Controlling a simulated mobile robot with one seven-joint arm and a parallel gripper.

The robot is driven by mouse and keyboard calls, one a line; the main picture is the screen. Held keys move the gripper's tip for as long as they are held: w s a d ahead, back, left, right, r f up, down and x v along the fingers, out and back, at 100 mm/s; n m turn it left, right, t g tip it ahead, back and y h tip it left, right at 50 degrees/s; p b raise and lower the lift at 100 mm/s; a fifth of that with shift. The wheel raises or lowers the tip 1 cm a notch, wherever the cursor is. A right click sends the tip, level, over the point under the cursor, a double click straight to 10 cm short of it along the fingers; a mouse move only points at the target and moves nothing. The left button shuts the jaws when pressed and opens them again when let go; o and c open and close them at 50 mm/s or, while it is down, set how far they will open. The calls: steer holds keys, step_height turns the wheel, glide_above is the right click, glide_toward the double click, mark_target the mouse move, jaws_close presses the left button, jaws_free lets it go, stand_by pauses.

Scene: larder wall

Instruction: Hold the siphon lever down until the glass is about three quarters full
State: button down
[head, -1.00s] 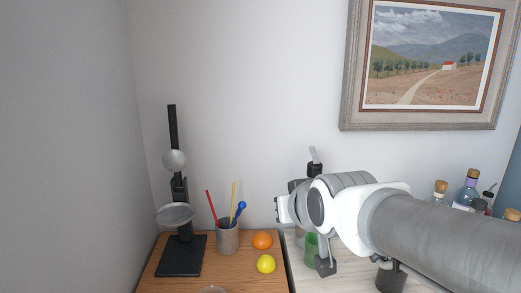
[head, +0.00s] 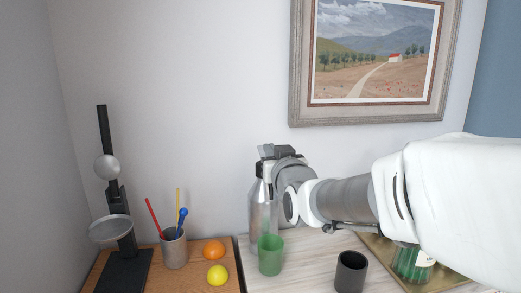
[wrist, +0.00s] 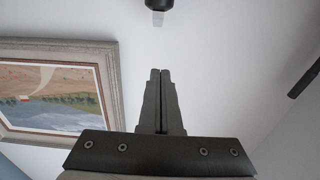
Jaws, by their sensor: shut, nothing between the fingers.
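The siphon (head: 260,218) is a silver bottle with a dark head, upright on the pale worktop by the wall. The green glass (head: 270,256) stands upright in front of it, slightly to the right; I cannot tell its liquid level. My gripper (wrist: 160,73) is shut and empty, its two fingers together in the wrist view. In the head view my wrist hides much of the gripper and part of the siphon's head and lever. In the wrist view a dark piece with a pale tip (wrist: 158,19), perhaps part of the siphon's head, shows beyond the fingertips, apart from them in the picture.
A dark cup (head: 351,272) stands right of the glass, near a tray (head: 448,278) with a green bottle. On the left wooden top (head: 168,283) are an orange (head: 214,250), a lemon (head: 218,275), a utensil pot (head: 174,250) and a black stand (head: 116,215). A framed picture (head: 297,70) hangs above.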

steer(key=shift+w+d+r, duration=0.15)
steer(key=shift+w+d, duration=0.2)
steer(key=shift+w, duration=0.1)
steer(key=p, duration=0.1)
glide_above(263, 154)
steer(key=s, duration=0.2)
steer(key=shift+w+d+r, duration=0.2)
steer(key=shift+r, duration=0.05)
steer(key=f, duration=0.1)
steer(key=w+f, duration=0.1)
steer(key=f, duration=0.1)
steer(key=shift+w+a, duration=0.1)
steer(key=shift+w, duration=0.05)
steer(key=shift+w+f, duration=0.1)
steer(key=shift+f, duration=0.35)
steer(key=shift+r, duration=0.1)
